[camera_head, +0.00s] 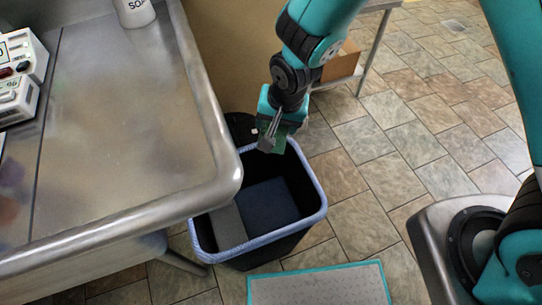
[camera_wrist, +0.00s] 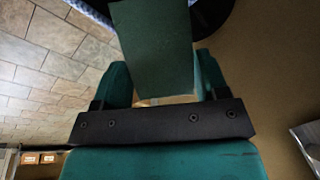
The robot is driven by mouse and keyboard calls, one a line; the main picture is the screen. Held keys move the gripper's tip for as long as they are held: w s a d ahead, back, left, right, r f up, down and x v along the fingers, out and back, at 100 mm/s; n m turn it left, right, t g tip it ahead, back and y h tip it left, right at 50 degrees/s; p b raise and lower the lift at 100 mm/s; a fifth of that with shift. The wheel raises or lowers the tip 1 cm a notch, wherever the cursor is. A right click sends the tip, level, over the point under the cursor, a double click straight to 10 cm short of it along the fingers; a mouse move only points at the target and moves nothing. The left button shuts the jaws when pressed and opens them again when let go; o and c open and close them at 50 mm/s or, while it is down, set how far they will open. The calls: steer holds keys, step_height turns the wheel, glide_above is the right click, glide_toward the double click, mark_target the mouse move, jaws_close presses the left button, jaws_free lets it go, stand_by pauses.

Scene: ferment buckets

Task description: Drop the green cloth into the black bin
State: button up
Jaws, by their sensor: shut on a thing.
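My gripper (camera_head: 272,128) is shut on the green cloth (camera_head: 281,138), which shows as a small dark green piece between the fingers. In the wrist view the cloth (camera_wrist: 153,45) is a flat dark green sheet standing out past the fingers. The black bin (camera_head: 280,236) stands on the floor beside the metal counter, with a blue-edged liner around its rim. My gripper is over the far part of the bin in the head view; its exact height above the rim is hard to tell. A corner of the bin's rim (camera_wrist: 72,5) shows at the top of the wrist view.
A metal counter (camera_head: 130,130) with a rounded corner overhangs the bin's left side. A soap container (camera_head: 134,12) and a white device (camera_head: 20,75) stand on it. A grey mat with teal edge (camera_head: 318,287) lies in front of the bin. Tiled floor is open to the right.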

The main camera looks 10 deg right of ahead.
steer(key=s+a+f+n+g+h+b, duration=0.1)
steer(key=s+a+f+g+b, duration=0.1)
steer(key=s+f+b, duration=0.3)
steer(key=shift+s+f+n+h+b, duration=0.3)
steer(key=shift+s+f+n, duration=0.1)
steer(key=shift+s+f, duration=0.45)
steer(key=shift+w, duration=0.1)
steer(key=shift+a, duration=0.1)
steer(key=o, duration=0.9)
steer(key=shift+o, duration=0.4)
steer(key=shift+p, duration=0.3)
stand_by(0.4)
steer(key=shift+r+p, duration=2.75)
steer(key=shift+r, duration=0.2)
